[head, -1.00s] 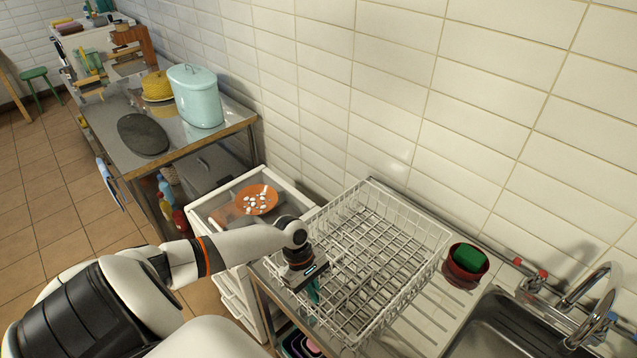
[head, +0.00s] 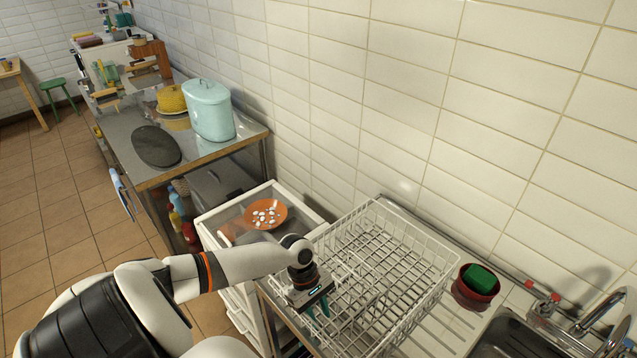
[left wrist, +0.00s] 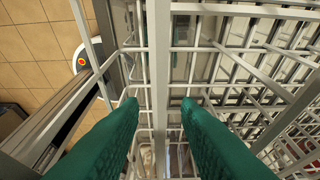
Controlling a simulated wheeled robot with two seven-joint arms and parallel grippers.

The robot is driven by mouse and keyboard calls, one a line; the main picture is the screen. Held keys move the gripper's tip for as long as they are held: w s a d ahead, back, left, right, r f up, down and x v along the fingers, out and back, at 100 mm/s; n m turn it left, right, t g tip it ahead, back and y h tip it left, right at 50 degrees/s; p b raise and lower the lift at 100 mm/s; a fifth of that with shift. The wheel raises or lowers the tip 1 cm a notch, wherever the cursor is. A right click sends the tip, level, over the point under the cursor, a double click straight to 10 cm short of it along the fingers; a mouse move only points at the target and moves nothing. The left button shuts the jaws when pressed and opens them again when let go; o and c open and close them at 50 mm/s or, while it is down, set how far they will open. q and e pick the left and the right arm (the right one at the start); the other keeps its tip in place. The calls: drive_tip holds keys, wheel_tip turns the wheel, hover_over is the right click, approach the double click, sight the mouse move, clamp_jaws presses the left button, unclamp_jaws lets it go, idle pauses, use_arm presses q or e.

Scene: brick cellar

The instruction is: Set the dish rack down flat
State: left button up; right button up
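The white wire dish rack (head: 415,246) stands on the ribbed metal drainboard (head: 432,322) against the tiled wall. It looks about level, but I cannot tell whether its whole base touches. My left gripper (head: 318,309) is over the rack's left side, its green fingers pointing down. In the left wrist view the two fingers (left wrist: 159,110) stand apart, one on each side of a white rack wire (left wrist: 159,60), with gaps between. The gripper and arm hide part of the rack's left side. My right gripper is not in view.
A dark red pot with a green sponge (head: 476,286) stands right of the rack, before the sink (head: 500,335). A white cart (head: 225,208) with an orange plate (head: 266,214) is to the left. A steel table (head: 130,120) holds a pale blue canister (head: 210,112).

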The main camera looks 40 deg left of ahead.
use_arm(q)
drive_tip(key=shift+s+f, duration=0.1)
drive_tip(key=b+v, duration=0.3)
drive_tip(key=v, duration=0.8)
drive_tip(key=shift+a, duration=0.1)
drive_tip(key=shift+a+r, duration=0.15)
drive_tip(key=shift+r, duration=0.4)
